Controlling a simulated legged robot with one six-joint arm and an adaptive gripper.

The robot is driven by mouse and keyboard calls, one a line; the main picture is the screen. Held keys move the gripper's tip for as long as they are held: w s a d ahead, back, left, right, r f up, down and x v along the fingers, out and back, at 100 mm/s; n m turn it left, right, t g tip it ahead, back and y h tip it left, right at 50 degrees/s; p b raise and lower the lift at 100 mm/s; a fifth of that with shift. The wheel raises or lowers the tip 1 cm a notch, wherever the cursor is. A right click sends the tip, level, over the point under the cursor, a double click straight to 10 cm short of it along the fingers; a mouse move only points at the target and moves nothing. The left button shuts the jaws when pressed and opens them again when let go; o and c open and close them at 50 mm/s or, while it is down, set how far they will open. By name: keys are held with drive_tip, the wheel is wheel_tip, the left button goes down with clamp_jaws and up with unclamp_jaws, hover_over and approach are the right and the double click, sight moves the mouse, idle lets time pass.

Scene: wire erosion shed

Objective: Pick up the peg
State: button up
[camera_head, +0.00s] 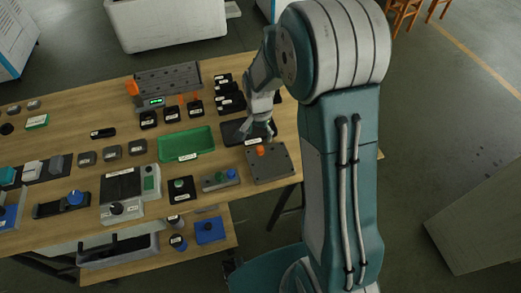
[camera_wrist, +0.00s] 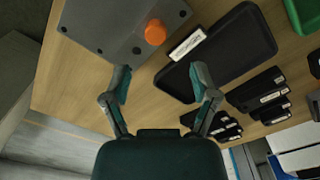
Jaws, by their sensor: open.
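An orange peg (camera_head: 261,150) stands on a grey plate with dark holes (camera_head: 270,167) at the right front part of the wooden table. In the wrist view the orange peg (camera_wrist: 155,32) is seen end-on near the edge of the grey plate (camera_wrist: 112,28), ahead of the fingertips. My gripper (camera_head: 262,126) hangs above the black tray, just behind the peg and plate.
A black tray (camera_wrist: 263,60) lies beside the plate, with a green tray (camera_head: 205,146) to its left. Several black holders (camera_head: 229,104) stand behind. Many labelled fixtures fill the left.

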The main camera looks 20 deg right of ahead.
sight(260, 148)
drive_tip(key=f, duration=0.6)
drive_tip(key=shift+s+f, duration=0.3)
drive_tip(key=shift+s, duration=0.05)
drive_tip(key=c, duration=1)
